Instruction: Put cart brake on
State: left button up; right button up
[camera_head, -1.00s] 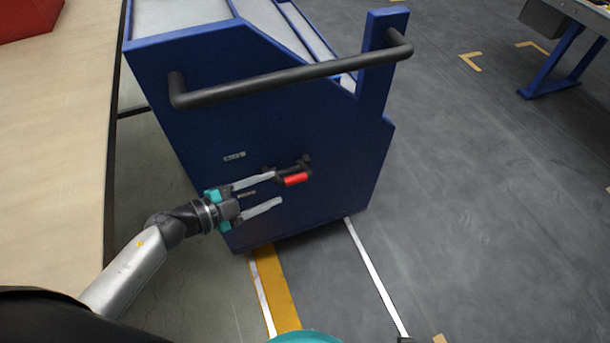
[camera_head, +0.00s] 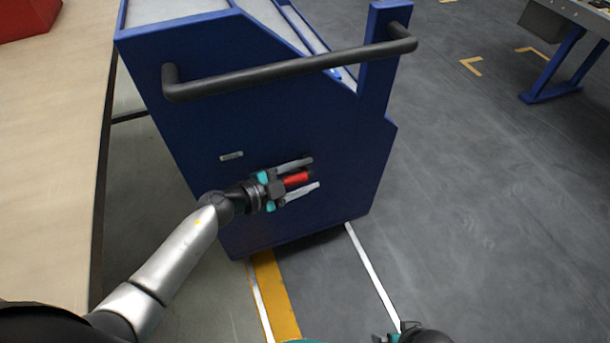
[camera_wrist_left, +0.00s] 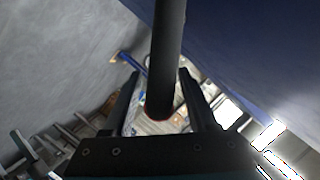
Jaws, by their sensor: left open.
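The blue cart (camera_head: 340,130) stands with its end panel facing me. Its brake lever has a red grip (camera_head: 297,179) low on that panel. My left gripper (camera_head: 314,173) is open, with one finger above the red grip and one below it. In the left wrist view, a dark bar (camera_wrist_left: 167,60) with a red edge at its near end lies between the open fingers (camera_wrist_left: 158,85); I cannot tell whether they touch it. My right gripper (camera_head: 393,337) only partly shows at the bottom edge, its jaws unclear.
The cart's black push handle (camera_head: 290,73) runs above my left gripper. A wooden-topped table (camera_head: 50,150) stands close on the left, with a red object (camera_head: 25,18) on it. The grey floor on the right is open up to a blue-legged bench (camera_head: 555,65).

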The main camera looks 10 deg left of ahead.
pick_arm(q)
grip_shut()
dwell(0.5)
jog(key=shift+s+f, duration=0.1)
jog(key=shift+f, duration=0.05)
dwell(0.9)
